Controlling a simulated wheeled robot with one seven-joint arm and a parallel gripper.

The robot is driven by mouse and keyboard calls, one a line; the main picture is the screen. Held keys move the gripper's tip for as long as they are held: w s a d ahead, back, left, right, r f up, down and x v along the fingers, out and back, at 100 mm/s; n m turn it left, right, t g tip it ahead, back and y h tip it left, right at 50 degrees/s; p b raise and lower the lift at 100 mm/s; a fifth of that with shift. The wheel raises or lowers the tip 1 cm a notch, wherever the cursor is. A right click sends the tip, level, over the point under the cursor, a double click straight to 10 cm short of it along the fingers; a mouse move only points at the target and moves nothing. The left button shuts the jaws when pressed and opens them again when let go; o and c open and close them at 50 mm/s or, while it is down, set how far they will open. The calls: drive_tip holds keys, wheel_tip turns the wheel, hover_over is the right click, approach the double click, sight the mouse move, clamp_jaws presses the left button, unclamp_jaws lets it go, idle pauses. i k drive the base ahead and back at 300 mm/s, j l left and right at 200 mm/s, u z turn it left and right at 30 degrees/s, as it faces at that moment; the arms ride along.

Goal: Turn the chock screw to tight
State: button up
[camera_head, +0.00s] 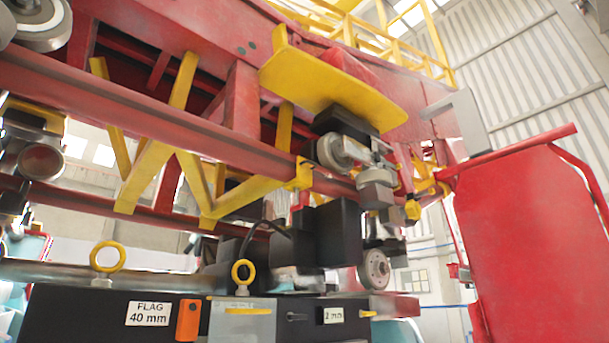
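I cannot pick out the chock screw for certain in the head view. A wheel assembly (345,152) with grey wheels sits on the red rail (220,130), under a yellow plate (320,85). A yellow clamp-like part (298,176) is at the rail just left of these wheels. Black blocks (338,232) stand below the rail. A yellow ring (242,272) and another yellow ring (108,257) stand upright lower down. My gripper is not in view.
A black box (75,312) carries a "FLAG 40 mm" label (148,314) and an orange part (188,320). A smaller "2 mm" label (333,315) is to its right. A red panel (525,245) fills the right side. Yellow railings (395,45) are above.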

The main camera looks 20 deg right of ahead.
sight(296, 207)
drive_tip(key=i+l+u, duration=0.15)
drive_tip(key=l+u, duration=0.15)
drive_tip(key=l, duration=0.95)
drive_tip(key=l+u, duration=0.3)
drive_tip(key=l, duration=0.9)
